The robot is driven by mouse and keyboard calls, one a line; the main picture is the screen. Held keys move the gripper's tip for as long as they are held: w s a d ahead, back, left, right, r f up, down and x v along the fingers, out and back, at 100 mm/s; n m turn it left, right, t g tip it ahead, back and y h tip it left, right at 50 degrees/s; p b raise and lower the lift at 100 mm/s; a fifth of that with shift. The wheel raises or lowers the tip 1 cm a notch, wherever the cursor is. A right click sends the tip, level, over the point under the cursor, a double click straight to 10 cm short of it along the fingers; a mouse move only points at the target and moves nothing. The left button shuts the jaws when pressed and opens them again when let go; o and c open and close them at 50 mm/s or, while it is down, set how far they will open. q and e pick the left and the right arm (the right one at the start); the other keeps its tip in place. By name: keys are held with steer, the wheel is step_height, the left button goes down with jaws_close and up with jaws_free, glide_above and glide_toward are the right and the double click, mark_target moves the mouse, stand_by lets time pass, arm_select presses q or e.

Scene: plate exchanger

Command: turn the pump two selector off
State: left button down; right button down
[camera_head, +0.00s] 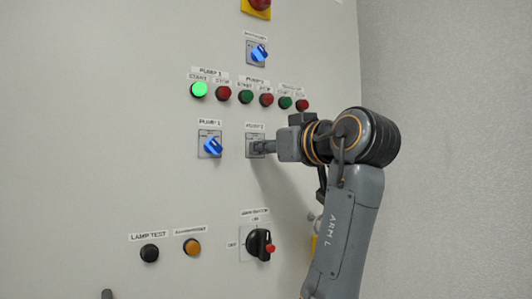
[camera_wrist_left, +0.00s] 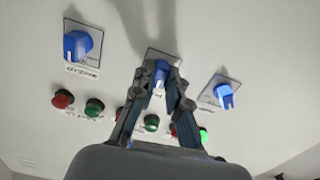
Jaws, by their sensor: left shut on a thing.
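The pump two selector is a blue knob on a grey plate (camera_head: 250,150) below a "PUMP 2" label on the upright panel. My left gripper (camera_head: 258,147) reaches it from the right and hides the knob in the head view. In the left wrist view the blue knob (camera_wrist_left: 160,83) shows between the two fingers of my left gripper (camera_wrist_left: 161,73), which is shut on it. How far the knob is turned cannot be told. My right gripper is not in view.
The pump one selector (camera_head: 212,146) sits close to the left. Start and stop buttons line up above, with the pump one start button (camera_head: 199,90) lit green. A black rotary switch (camera_head: 259,244) is below. Another blue selector (camera_wrist_left: 78,43) shows in the wrist view.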

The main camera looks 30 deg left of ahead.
arm_select(q)
steer(key=shift+r+m, duration=0.1)
steer(key=shift+m, duration=0.3)
steer(key=c, duration=1.6)
jaws_free()
steer(key=shift+o, duration=1.3)
steer(key=shift+w+a, duration=0.1)
steer(key=shift+a, duration=0.05)
steer(key=v, duration=1.2)
